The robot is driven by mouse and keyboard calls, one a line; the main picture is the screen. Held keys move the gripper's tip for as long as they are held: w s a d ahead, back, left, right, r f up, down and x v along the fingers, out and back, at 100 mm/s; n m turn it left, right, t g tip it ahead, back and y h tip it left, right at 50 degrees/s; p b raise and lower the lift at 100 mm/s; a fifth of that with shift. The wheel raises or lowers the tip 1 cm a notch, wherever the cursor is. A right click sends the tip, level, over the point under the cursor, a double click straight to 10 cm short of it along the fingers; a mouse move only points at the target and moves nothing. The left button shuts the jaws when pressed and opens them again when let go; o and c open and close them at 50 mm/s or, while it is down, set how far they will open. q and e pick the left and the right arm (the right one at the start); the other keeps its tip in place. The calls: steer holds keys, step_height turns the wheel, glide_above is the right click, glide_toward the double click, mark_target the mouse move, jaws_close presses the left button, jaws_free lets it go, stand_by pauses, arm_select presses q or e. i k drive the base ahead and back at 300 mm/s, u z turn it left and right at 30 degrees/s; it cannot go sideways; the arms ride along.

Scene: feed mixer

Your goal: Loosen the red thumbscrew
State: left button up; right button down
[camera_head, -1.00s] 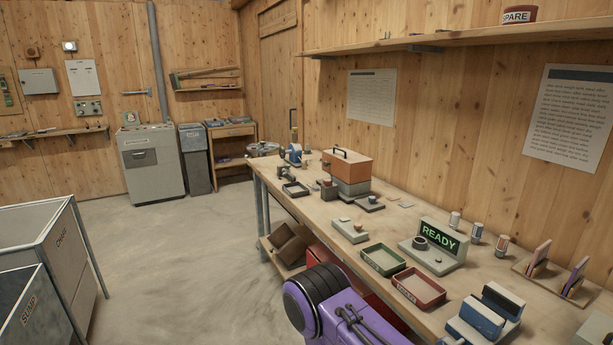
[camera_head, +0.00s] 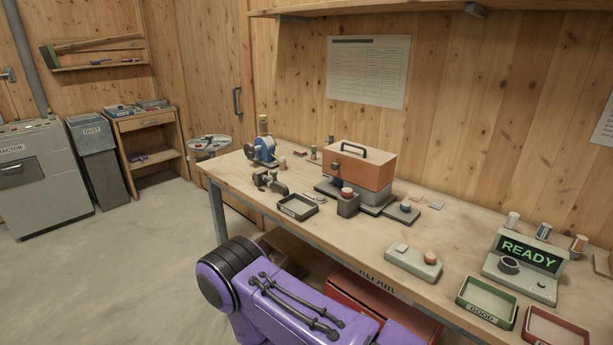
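An orange machine housing (camera_head: 359,168) with a black top handle sits on a grey base on the workbench. A small grey block (camera_head: 348,206) stands at its front left, with a small reddish cap (camera_head: 347,192) on top. I cannot tell if this cap is the red thumbscrew; no other clear red screw shows. A purple arm link of mine crosses the bottom, in front of the bench. Neither gripper is in view.
The workbench (camera_head: 450,222) carries a dark tray (camera_head: 298,207), a blue device (camera_head: 264,150), a grey block with a tan knob (camera_head: 413,262), a READY display (camera_head: 526,262), a green tray (camera_head: 487,300) and a red tray (camera_head: 556,328). Open floor (camera_head: 120,265) lies left.

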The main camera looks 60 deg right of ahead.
mark_target(346, 193)
steer(key=i, duration=0.65)
steer(key=z, duration=2.85)
